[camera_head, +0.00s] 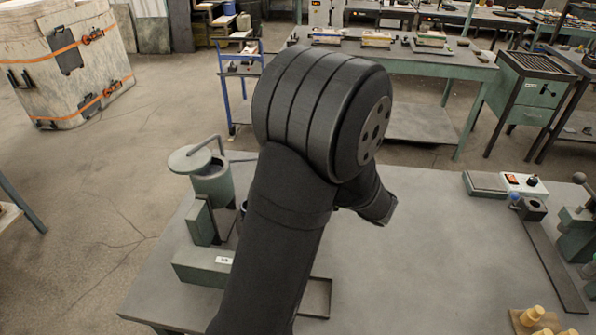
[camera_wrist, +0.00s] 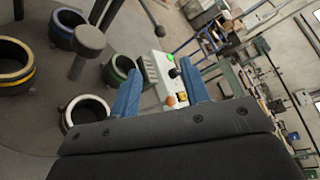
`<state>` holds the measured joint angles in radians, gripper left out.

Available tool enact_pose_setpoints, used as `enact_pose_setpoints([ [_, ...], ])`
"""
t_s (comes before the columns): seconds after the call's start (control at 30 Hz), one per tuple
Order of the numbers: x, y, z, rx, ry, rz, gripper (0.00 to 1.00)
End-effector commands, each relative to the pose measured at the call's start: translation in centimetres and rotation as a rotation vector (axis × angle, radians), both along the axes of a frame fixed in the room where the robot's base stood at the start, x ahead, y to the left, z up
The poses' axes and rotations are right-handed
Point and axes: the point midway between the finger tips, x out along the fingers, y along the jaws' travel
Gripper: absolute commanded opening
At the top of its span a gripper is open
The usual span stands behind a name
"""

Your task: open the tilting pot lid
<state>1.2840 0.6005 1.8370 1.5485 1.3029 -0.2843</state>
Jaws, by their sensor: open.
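The pot (camera_head: 213,187) is a green-grey cylinder on a stand at the left of the table in the head view. Its round flat lid (camera_head: 190,159) sits off to the left of the mouth, and the dark inside of the pot shows beside it. In the head view my arm hides the gripper. I cannot tell the lid in the wrist view.
In the wrist view, banded round vessels (camera_wrist: 85,116) and a grey knobbed post (camera_wrist: 90,40) stand at the left, with a white control box (camera_wrist: 165,75) beyond the fingers. In the head view, another control box (camera_head: 522,184) and yellow pieces (camera_head: 532,315) are at the right.

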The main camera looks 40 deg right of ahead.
Motion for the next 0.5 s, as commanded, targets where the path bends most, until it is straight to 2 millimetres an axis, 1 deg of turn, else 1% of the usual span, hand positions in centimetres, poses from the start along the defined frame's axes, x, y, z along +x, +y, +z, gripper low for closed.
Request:
enact_pose_setpoints([
  [0.1,-0.51,-0.06,0.08,0.000,0.001,0.000,0.43],
  [0.33,-0.54,-0.06,0.10,0.000,0.001,0.001,0.43],
  [0.37,-0.54,-0.06,0.10,0.000,0.001,0.001,0.41],
  [0.5,0.08,0.29,0.10,-0.016,0.020,0.034,0.13],
])
